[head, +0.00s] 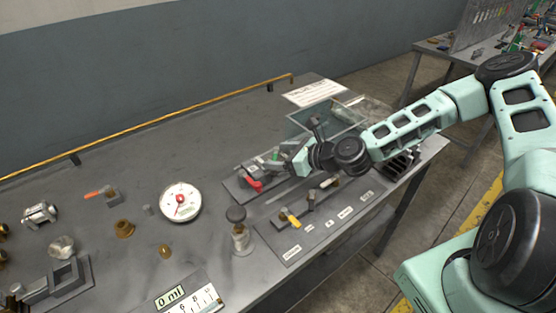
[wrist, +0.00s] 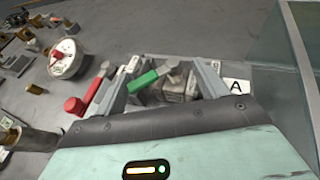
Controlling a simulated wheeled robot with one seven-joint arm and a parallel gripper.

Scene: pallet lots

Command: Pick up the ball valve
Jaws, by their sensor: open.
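Several lever-handled valve-like parts are in view, and I cannot tell for certain which is the ball valve. One has a green lever (wrist: 143,80) on a grey metal body (wrist: 176,88); it lies between my fingers in the wrist view, and its green lever also shows in the head view (head: 275,156). One with a red lever (head: 252,184) is just left of my gripper, and it shows outside my left finger in the wrist view (wrist: 96,86). My gripper (wrist: 162,68) is open, with its fingers on both sides of the green-levered part. Contact cannot be judged.
A clear-walled box (head: 326,116) stands close behind my gripper. A labelled tray (head: 318,232) holds a yellow-levered part (head: 290,217) and others. A dial gauge (head: 180,202), a dark-capped fitting (head: 239,232) and several brass pieces stand left. The table's back middle is clear.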

